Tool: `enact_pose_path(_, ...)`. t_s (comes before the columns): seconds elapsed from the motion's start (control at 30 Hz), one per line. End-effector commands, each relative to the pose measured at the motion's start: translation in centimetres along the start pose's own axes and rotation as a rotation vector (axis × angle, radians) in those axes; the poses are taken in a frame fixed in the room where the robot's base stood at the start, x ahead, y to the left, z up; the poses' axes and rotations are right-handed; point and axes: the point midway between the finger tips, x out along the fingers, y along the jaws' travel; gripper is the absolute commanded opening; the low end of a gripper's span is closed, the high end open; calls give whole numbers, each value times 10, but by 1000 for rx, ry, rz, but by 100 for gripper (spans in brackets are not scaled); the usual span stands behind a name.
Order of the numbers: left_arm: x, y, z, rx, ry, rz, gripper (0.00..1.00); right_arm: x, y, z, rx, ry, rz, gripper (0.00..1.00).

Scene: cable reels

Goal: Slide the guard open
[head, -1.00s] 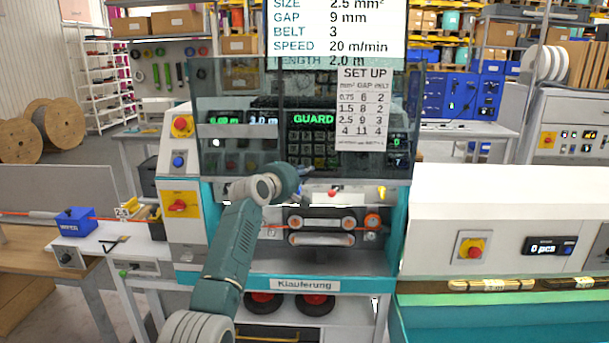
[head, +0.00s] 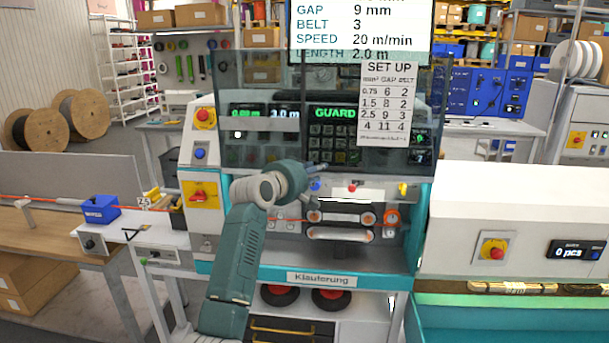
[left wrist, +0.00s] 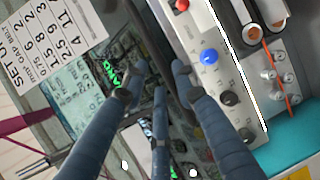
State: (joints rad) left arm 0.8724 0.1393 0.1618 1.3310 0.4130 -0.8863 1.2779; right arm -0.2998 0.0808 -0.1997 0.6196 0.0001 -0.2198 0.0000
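The guard (head: 337,160) is a smoked see-through panel across the upper front of the machine. It covers the displays and keypad, and its lower edge lies above the belt unit (head: 340,220). A display behind it reads GUARD. My left gripper (head: 316,178) is at the guard's lower edge, near its middle. In the left wrist view the left gripper's fingers (left wrist: 160,75) are spread with a gap between the tips, close to a dark bar (left wrist: 150,42). Whether they touch the bar is unclear. My right gripper is not in view.
A set-up card (head: 388,103) hangs at the guard's right. Below the guard are a blue button and a red button (head: 352,187). A red switch (head: 197,195) is at the left and a white housing (head: 520,215) at the right. An orange cable runs through the belts.

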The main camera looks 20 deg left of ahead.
Motion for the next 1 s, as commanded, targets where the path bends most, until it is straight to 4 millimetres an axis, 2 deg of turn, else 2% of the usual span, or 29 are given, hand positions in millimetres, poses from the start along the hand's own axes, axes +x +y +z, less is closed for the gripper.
enact_pose_path(0.2,-37,0,-1,0,1,2,28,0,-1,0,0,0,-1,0)
enact_pose_path(0.4,-54,0,0,0,0,0,28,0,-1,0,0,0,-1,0)
enact_pose_path(0.9,-57,0,0,0,0,1,28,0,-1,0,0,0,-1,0)
enact_pose_path(1.0,-54,-7,-1,6,1,-9,28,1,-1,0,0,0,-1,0)
